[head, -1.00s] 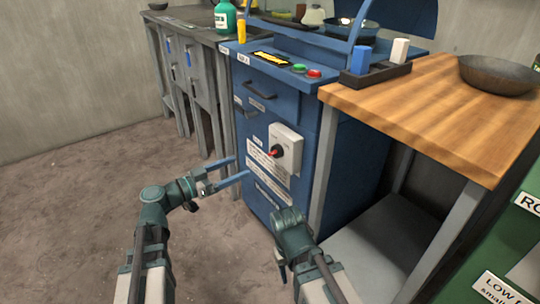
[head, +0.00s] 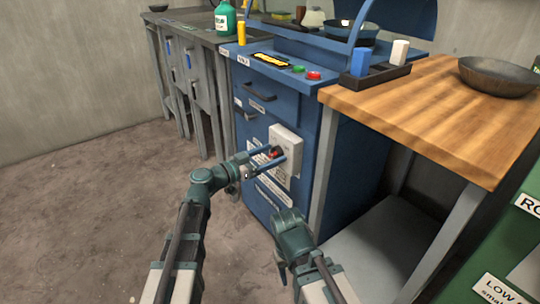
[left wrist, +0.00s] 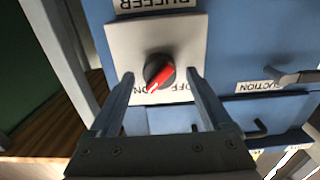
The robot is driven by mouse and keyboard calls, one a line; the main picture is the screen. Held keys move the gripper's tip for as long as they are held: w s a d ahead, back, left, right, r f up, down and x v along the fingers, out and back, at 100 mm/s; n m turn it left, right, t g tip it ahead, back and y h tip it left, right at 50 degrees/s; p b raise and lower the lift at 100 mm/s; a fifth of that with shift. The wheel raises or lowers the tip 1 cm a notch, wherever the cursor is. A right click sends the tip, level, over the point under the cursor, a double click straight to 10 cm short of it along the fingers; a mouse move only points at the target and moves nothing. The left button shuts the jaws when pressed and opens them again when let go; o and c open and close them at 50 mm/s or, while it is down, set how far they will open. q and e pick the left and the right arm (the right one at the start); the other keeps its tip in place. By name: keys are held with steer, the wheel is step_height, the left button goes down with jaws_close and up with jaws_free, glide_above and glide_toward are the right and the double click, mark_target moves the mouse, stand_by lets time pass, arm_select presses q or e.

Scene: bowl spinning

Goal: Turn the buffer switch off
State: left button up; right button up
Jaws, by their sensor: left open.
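The buffer switch is a dark round knob with a red handle (left wrist: 160,74) on a light plate (left wrist: 118,38), on the front of the blue cabinet. The left wrist view shows it upside down, with the red handle pointing toward the "ON" lettering and "OFF" on the other side. In the head view the knob (head: 275,153) is partly covered by my fingers. My left gripper (head: 272,156) is open, with one finger on each side of the knob; it also shows in the left wrist view (left wrist: 160,78). I cannot tell whether the fingers touch it. My right gripper's fingertips are not clearly visible.
The blue cabinet (head: 330,160) carries green (head: 298,69) and red (head: 314,76) buttons on top. A wooden table (head: 440,110) with a dark bowl (head: 498,77) stands to its right. Drawer handles (head: 258,93) stick out above the switch. The floor at left is clear.

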arm_select(q)
steer(key=shift+c, duration=0.3)
jaws_close()
steer(key=shift+n, duration=0.3)
steer(key=n, duration=0.3)
steer(key=shift+a+n, duration=0.1)
steer(key=shift+n, duration=0.3)
steer(key=n, duration=0.9)
steer(key=shift+w+f, duration=0.15)
steer(key=shift+a+n, duration=0.1)
steer(key=shift+n, duration=2.1)
